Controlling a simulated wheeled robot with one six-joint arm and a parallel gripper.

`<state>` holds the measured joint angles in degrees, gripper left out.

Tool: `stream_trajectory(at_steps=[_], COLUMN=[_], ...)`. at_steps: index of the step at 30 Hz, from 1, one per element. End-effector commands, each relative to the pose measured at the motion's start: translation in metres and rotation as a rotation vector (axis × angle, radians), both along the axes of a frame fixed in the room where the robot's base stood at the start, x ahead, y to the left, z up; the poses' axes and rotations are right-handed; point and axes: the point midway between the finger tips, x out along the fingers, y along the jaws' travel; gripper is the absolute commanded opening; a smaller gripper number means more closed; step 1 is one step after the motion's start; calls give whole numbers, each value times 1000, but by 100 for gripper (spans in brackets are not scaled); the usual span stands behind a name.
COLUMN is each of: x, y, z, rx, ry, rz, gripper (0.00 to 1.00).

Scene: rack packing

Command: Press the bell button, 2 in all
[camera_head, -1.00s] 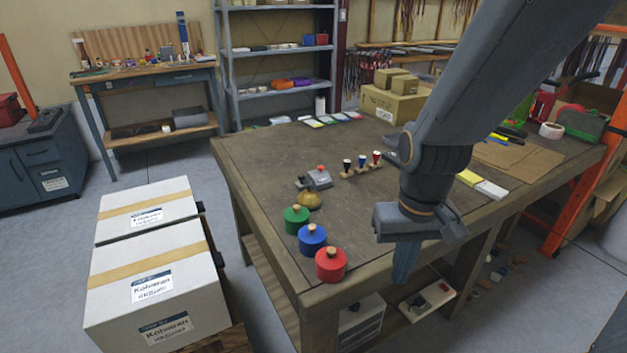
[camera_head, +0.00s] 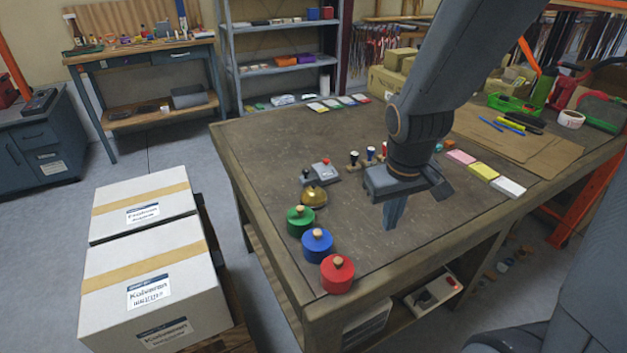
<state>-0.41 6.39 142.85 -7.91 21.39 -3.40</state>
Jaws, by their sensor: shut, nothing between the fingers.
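The bell is a small brass dome (camera_head: 313,196) on the worktable, near its left edge. A grey device with a red button on top (camera_head: 322,172) stands just behind it. My gripper (camera_head: 391,216) points down over the tabletop, right of the bell and apart from it. Its fingers are together with nothing between them. Its height above the table is hard to tell. My arm hides part of the row of stamps behind it.
Green (camera_head: 300,220), blue (camera_head: 317,243) and red (camera_head: 337,273) round pots with knobs line the left edge in front of the bell. Several stamps (camera_head: 369,155) stand behind my gripper. Coloured pads (camera_head: 484,171) lie right. Tabletop between bell and gripper is clear.

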Motion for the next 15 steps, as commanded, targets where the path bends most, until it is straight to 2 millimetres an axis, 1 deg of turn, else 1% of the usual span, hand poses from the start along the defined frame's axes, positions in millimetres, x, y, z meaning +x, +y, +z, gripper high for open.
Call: stream_trajectory(at_steps=[1,2,3,5,6,8,9,12,15], x=[23,40,63,98,119,146,160,186,199], y=[0,1,4,14,23,40,53,84,110], z=[12,17,23,32,37,44,48,56,60], rx=[-23,-38,-58,-81,-91,-99,-100,-90,-73], ry=[-50,-88,-144,-227,-282,-361,-409,-518,-597], rz=[84,145,235,377,472,608,695,882,1014], gripper=[0,0,0,0,0,0,0,0,0])
